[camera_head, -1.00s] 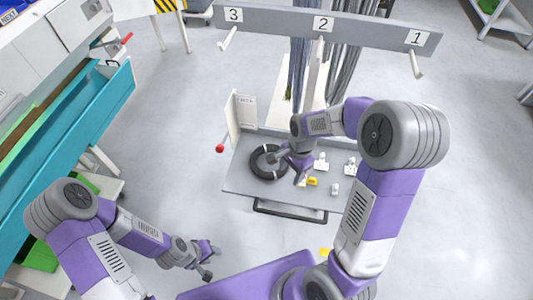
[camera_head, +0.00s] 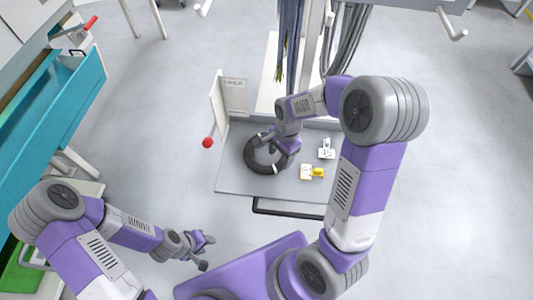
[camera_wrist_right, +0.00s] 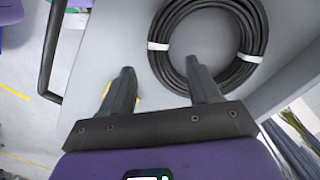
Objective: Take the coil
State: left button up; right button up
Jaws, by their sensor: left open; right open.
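The coil (camera_head: 253,163) is a ring of black cable with pale bands. It lies flat on the left part of a grey cart top (camera_head: 235,183). My right gripper (camera_head: 274,158) is above the coil in the head view and hides part of its right side. In the right wrist view the coil (camera_wrist_right: 158,62) lies beyond my open right gripper (camera_wrist_right: 164,80). One finger overlaps the ring's near edge in the picture; the other is outside the ring. I cannot tell whether it touches. My left gripper (camera_head: 208,253) is open and empty at the lower left, away from the cart.
White fittings (camera_head: 326,150) and a yellow piece (camera_head: 318,172) lie on the cart's right part. An upright panel (camera_head: 217,105) and a red knob (camera_head: 208,143) stand at its left. Grey cables (camera_head: 350,38) hang behind. Teal shelving (camera_head: 50,120) is far left.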

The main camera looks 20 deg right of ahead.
aim_at(279, 164)
notch_tip(279, 164, down, 4)
jog(key=shift+s+a+f+b, duration=0.1)
jog(key=shift+f+b, duration=0.15)
jog(key=shift+b, duration=0.4)
jog(key=shift+c, duration=0.3)
jog(key=shift+r, duration=0.1)
grip_shut()
